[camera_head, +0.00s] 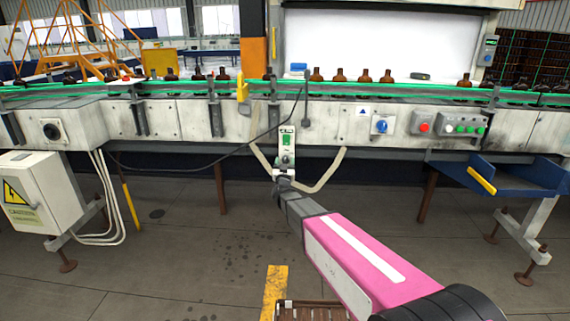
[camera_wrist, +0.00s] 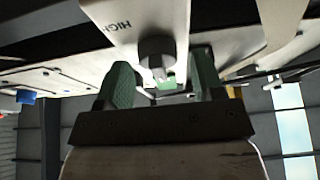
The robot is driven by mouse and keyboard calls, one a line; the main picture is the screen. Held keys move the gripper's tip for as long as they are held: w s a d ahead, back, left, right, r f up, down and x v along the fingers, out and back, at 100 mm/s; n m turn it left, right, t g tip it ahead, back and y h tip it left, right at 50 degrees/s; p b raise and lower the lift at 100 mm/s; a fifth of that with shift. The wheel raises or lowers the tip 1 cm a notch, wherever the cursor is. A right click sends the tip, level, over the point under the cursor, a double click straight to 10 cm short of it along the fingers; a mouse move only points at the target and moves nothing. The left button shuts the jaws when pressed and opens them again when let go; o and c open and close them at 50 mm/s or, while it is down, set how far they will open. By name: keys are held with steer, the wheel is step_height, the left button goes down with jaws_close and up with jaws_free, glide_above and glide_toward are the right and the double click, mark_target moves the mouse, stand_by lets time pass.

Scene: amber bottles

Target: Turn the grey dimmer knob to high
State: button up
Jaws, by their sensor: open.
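The grey dimmer knob (camera_wrist: 157,48) sits on a pale panel (camera_head: 287,132) on the front of the conveyor; the word HIGH is printed beside it in the wrist view. A green switch (camera_head: 287,140) is on the same panel, above the knob. My gripper (camera_wrist: 162,80) is open, its two green-padded fingers apart on either side of the knob's line, with the knob just ahead of the gap. In the head view my gripper (camera_head: 284,172) is at the panel's lower end and partly hides the knob. I cannot tell whether a finger touches it.
A blue rotary switch (camera_head: 381,125), a red button (camera_head: 424,123) and a green-button box (camera_head: 463,126) are on the conveyor front to the right. A black cable (camera_head: 215,160) hangs left of the panel. Amber bottles (camera_head: 364,76) stand on the conveyor. The floor below is mostly clear.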

steer(key=c, duration=0.9)
steer(key=shift+o, duration=0.2)
steer(key=shift+m, duration=0.5)
steer(key=m+h, duration=0.2)
steer(key=m, duration=0.1)
steer(key=m+g+h, duration=0.1)
steer(key=m+h, duration=0.1)
steer(key=m, duration=0.2)
steer(key=m+g+h, duration=0.1)
steer(key=m, duration=0.2)
steer(key=m+h, duration=0.1)
steer(key=m, duration=0.2)
steer(key=shift+w+g, duration=0.1)
steer(key=shift+g, duration=0.3)
steer(key=m+g, duration=0.1)
steer(key=m, duration=0.3)
steer(key=m+g, duration=0.1)
steer(key=m, duration=0.2)
steer(key=shift+m+g+h, duration=0.3)
steer(key=shift+m+g, duration=0.1)
steer(key=m+g+y, duration=0.1)
steer(key=m+g, duration=0.1)
steer(key=m, duration=0.3)
steer(key=shift+m, duration=0.3)
steer(key=shift+y, duration=0.4)
